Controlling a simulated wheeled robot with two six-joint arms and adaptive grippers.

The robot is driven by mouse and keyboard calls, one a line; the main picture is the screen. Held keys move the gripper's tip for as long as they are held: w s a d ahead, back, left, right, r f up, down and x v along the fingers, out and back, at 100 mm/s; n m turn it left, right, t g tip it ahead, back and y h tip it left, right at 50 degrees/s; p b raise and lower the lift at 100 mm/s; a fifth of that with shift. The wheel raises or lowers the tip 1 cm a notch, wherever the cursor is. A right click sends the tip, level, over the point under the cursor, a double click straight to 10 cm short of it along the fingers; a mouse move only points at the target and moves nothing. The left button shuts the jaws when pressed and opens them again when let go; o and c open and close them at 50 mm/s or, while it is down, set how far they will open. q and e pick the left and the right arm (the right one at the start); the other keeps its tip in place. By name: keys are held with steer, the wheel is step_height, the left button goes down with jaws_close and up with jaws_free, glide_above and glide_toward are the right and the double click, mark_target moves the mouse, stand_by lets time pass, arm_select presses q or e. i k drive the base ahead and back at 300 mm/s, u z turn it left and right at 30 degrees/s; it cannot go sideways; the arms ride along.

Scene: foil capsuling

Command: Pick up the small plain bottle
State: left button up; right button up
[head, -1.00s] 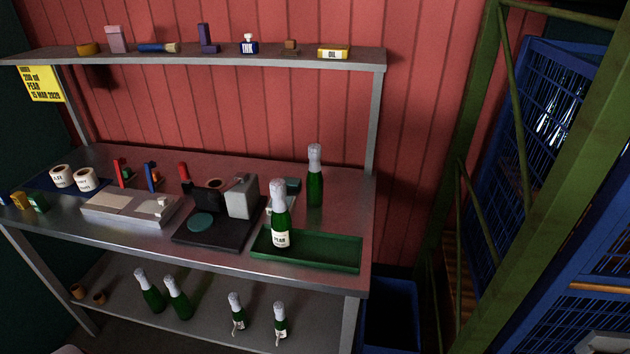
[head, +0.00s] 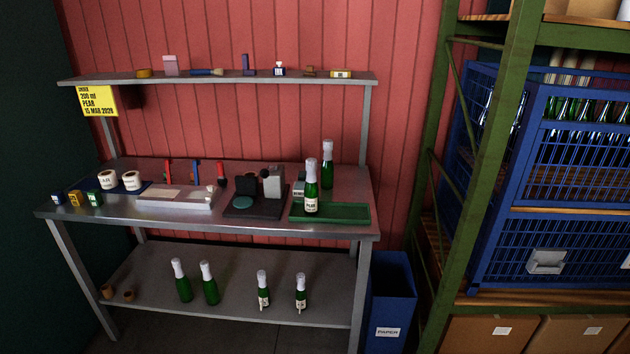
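Two green bottles without labels, a left one (head: 182,285) and a right one (head: 209,288), stand upright on the lower shelf with silver foil tops. Another unlabelled green bottle (head: 328,174) stands at the back right of the tabletop. I cannot tell for sure which of these plain bottles is the small one. A labelled bottle (head: 311,193) stands in the green tray (head: 350,213). Two more bottles with white labels, one (head: 263,293) and another (head: 301,296), stand further right on the lower shelf. Neither of my grippers is in view.
The metal bench (head: 150,218) holds a black device (head: 260,203), a pale flat box (head: 175,200) and label rolls (head: 107,180). A yellow order sign (head: 97,101) reads 200 ml PEAR. A blue paper bin (head: 391,295) and green rack (head: 450,220) stand to the right.

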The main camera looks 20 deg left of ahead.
mark_target(327, 167)
steer(key=z, duration=0.55)
steer(key=i, duration=0.55)
steer(key=z, duration=0.5)
steer(key=i, duration=0.85)
steer(key=u, duration=0.3)
